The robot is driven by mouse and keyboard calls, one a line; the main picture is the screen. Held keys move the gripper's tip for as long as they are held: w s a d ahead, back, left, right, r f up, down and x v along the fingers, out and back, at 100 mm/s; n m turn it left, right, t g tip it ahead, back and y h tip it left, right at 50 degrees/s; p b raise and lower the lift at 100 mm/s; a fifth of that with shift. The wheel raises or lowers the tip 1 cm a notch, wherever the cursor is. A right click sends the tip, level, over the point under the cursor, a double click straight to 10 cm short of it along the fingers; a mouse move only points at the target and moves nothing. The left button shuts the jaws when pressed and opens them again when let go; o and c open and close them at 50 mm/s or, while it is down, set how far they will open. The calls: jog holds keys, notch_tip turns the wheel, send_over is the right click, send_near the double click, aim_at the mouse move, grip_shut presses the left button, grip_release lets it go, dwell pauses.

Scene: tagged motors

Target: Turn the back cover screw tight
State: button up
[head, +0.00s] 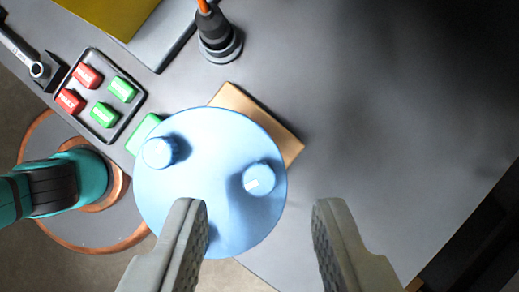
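A round light-blue cover (215,135) lies near the middle of the head view. A blue knob-like screw (262,178) with a white mark stands on its right side, and another blue screw (158,153) stands at its upper left. A dark patch beside my left finger may be the shadow of a further part, largely hidden. My gripper (260,208) is open and empty, its fingers wide apart. The left finger overlaps the cover's lower part in view. The right finger is right of the cover, over the grey table. Neither finger appears to grip a screw.
A tan block (278,128) shows partly beneath the cover. A black tray (135,97) holds red and green tags. A dark stand with an orange-handled tool (218,38), a yellow panel (110,12) and a wrench (20,48) are at the back. The right table area (400,110) is clear.

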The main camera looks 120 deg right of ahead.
aim_at(259, 178)
jog(key=shift+x, duration=1.25)
jog(key=shift+c, duration=0.3)
